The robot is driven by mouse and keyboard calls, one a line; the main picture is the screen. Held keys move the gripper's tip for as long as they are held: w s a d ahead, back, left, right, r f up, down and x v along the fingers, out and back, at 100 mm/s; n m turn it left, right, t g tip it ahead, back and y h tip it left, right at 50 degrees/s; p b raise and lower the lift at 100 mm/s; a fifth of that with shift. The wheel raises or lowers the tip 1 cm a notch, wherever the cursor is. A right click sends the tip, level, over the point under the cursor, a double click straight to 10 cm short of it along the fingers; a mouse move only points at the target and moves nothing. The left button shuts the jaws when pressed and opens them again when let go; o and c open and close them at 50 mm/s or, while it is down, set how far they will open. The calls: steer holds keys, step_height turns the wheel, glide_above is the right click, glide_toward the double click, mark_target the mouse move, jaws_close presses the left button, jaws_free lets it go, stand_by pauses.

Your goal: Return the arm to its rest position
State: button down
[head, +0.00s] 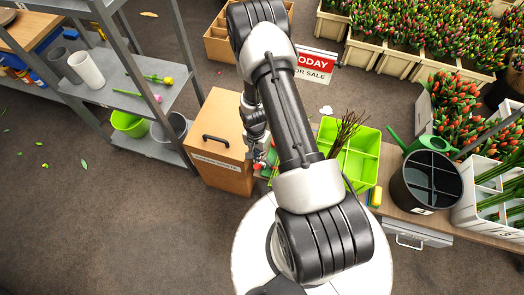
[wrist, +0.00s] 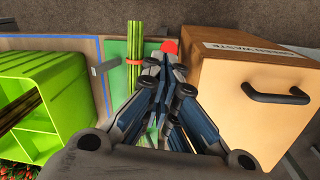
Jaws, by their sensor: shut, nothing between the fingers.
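My arm reaches up and away from my white base in the head view, with its end folded down beside the brown box. My gripper (wrist: 165,62) is shut, with its fingers together and nothing between them. It also shows small and partly hidden by the arm in the head view (head: 262,160). In the wrist view, a bundle of green stems (wrist: 134,45) with an orange band lies on a green mat (wrist: 117,55), left of the fingertips. A small red thing (wrist: 170,46) shows just beyond the tips; I cannot tell what it is.
The brown box (head: 220,150) with a black handle stands close beside the gripper. A lime green divided crate (head: 364,168) holds dark stems. A black bucket (head: 405,195) and a green watering can (head: 428,143) stand further right. A grey shelf (head: 110,95) holds loose tulips. Floor at lower left is open.

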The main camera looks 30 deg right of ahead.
steer(key=a+r, duration=0.1)
steer(key=s+a+r, duration=0.1)
steer(key=shift+s+a+r, duration=0.15)
steer(key=shift+s+r, duration=0.15)
